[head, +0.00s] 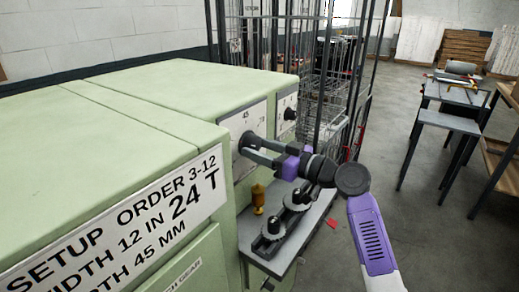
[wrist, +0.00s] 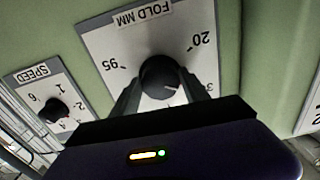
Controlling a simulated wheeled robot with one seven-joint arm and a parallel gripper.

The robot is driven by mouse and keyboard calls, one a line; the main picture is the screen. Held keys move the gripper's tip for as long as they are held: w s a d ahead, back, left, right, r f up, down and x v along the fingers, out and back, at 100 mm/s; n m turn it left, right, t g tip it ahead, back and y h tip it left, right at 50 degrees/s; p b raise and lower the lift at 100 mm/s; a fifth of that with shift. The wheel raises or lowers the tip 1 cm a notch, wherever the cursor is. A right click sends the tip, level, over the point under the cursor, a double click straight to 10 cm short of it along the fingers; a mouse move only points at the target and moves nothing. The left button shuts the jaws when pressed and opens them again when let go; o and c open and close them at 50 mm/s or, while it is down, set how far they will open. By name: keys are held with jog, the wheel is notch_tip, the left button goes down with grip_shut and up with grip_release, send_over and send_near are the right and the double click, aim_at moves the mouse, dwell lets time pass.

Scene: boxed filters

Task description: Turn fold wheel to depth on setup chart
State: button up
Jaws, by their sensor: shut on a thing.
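The fold wheel, a round black knob (wrist: 160,77), sits on a white dial plate (wrist: 130,45) marked "FOLD MM", upside down in the wrist view. Its white pointer line points to the lower right there, below the 20 mark and near a partly hidden number starting with 3. The 95 mark is at left; other marks are hidden by my gripper. My gripper (head: 249,145) is shut on the knob, one finger on each side. The setup chart (head: 125,222) on the green machine's side reads order 3-12, width 12 in, 24 T, and 45 mm on its partly cut-off last line.
A speed dial (wrist: 53,110) is beside the fold dial. Below my gripper is a grey shelf (head: 309,232) with dark knobbed parts and a brass-coloured piece (head: 258,197). A wire cage (head: 330,80) stands behind. Open floor (head: 400,200) lies to the right, before a workbench (head: 450,95).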

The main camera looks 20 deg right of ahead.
jog(key=m, duration=0.6)
jog(key=shift+s+a+m+p, duration=0.1)
jog(key=shift+m+p, duration=1.1)
jog(key=shift+m, duration=1.5)
jog(key=o, duration=1.4)
jog(key=shift+c, duration=0.2)
jog(key=shift+s, duration=0.1)
jog(key=b+v, duration=0.1)
jog(key=v, duration=0.6)
jog(key=shift+s+d+b, duration=0.25)
jog(key=shift+b, duration=0.15)
jog(key=shift+w+d+r, duration=0.1)
